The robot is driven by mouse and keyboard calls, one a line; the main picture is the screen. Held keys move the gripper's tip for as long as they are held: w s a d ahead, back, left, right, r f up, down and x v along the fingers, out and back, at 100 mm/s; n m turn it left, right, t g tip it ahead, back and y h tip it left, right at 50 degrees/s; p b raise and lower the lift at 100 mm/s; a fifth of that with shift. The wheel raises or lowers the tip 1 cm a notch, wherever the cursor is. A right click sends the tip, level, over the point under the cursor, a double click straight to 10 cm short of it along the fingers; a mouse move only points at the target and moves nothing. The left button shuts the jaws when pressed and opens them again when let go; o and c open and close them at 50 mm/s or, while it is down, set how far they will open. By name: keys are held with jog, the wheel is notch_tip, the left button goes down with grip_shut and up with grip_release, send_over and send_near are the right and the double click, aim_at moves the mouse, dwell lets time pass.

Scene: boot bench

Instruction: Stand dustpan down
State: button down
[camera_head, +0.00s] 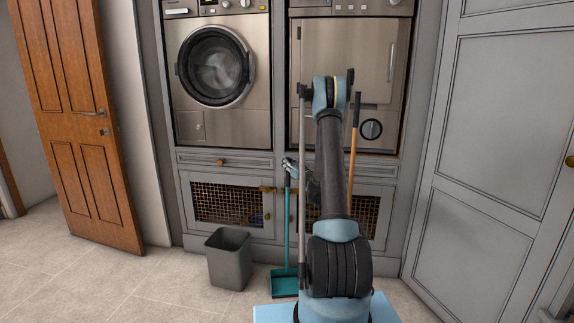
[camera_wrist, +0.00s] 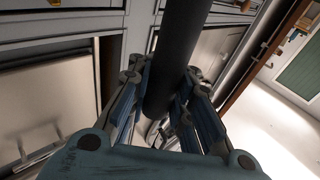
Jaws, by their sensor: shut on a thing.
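The dustpan (camera_head: 284,283) is teal, with a long upright teal handle and a dark upper end. In the head view its pan is at floor level, right of the grey bin; I cannot tell whether it touches the floor. My gripper (camera_head: 289,167) is at the top of the handle, partly hidden by my arm. In the wrist view my gripper (camera_wrist: 162,77) is shut on the dark handle end (camera_wrist: 178,45), which runs between the two fingers.
A grey bin (camera_head: 229,262) stands left of the dustpan. A grey pole (camera_head: 303,215) and a wooden handle (camera_head: 353,150) stand upright beside my arm. Behind are a washing machine (camera_head: 213,65) and mesh-fronted cupboards (camera_head: 215,203). Floor is clear at left, before the wooden door (camera_head: 75,110).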

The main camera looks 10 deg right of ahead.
jog(key=shift+f, duration=0.1)
jog(key=c, duration=1.3)
grip_release()
jog(key=shift+c, duration=0.2)
jog(key=shift+s, duration=0.1)
jog(key=v, duration=0.7)
jog(key=shift+s+d+f, duration=0.1)
jog(key=shift+s+d, duration=0.05)
